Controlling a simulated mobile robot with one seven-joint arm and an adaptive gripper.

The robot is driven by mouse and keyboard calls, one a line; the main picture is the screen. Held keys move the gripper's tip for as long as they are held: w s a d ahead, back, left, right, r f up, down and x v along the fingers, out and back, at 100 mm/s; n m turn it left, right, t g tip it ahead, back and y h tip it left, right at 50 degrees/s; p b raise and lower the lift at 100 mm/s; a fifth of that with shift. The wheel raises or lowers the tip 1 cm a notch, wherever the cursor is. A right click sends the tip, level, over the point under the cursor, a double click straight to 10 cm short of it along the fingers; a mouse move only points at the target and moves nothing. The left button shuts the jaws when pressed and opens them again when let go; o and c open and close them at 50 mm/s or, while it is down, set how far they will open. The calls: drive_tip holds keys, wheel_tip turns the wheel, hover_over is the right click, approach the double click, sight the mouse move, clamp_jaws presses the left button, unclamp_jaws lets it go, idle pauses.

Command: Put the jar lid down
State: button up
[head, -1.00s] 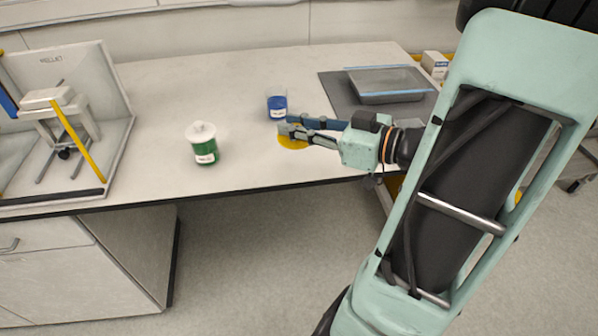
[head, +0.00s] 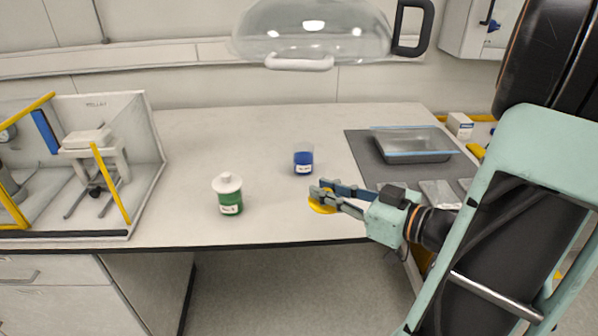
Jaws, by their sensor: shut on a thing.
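Whether the lid touches the tabletop is hard to tell. A clear jar with blue contents (head: 303,163) and a white label stands upright just behind the lid, with no lid seen on it.
A green jar with a white lid (head: 229,195) stands to the left on the white table (head: 260,125). A glass tray (head: 412,147) lies on a dark mat at right. An open-sided enclosure (head: 150,150) stands at far left. A clear domed cover (head: 313,30) hangs above.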

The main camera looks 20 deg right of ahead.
drive_tip(key=w+d+f+b, duration=0.1)
drive_tip(key=w+f, duration=0.1)
drive_tip(key=w, duration=0.1)
drive_tip(key=w+d+f, duration=0.1)
drive_tip(key=w+f, duration=0.2)
drive_tip(key=w+d+f+b, duration=0.1)
drive_tip(key=w+d+f, duration=0.1)
drive_tip(key=w+f, duration=0.1)
drive_tip(key=shift+w+f+b, duration=0.15)
drive_tip(key=shift+w+b, duration=0.15)
drive_tip(key=shift+w, duration=0.05)
drive_tip(key=shift+w+f, duration=0.15)
drive_tip(key=shift+w+d+f+b, duration=0.15)
drive_tip(key=shift+f+b, duration=0.3)
drive_tip(key=shift+f, duration=1.2)
drive_tip(key=shift+f, duration=0.1)
drive_tip(key=o, duration=0.9)
